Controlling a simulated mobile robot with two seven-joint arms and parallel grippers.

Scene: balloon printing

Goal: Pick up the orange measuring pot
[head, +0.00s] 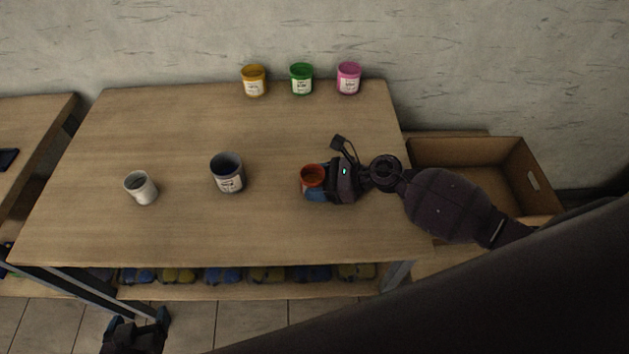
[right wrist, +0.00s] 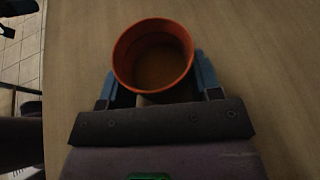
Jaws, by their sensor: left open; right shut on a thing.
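The orange measuring pot (head: 312,175) is at the right part of the table, upright, with its open mouth facing up. My right gripper (head: 318,193) reaches in from the right and is shut on it. In the right wrist view the orange pot (right wrist: 153,50) sits between the two blue fingers of my right gripper (right wrist: 157,85), which press on its sides. I cannot tell whether the pot's base touches the table. My left gripper (head: 136,325) is open and empty, low in front of the table at the bottom left.
A grey pot (head: 228,172) and a white pot (head: 141,187) stand left of the orange one. Yellow (head: 253,80), green (head: 301,79) and pink (head: 348,78) pots line the back edge. A cardboard box (head: 484,160) is right of the table (head: 170,120). Packages lie on the shelf below.

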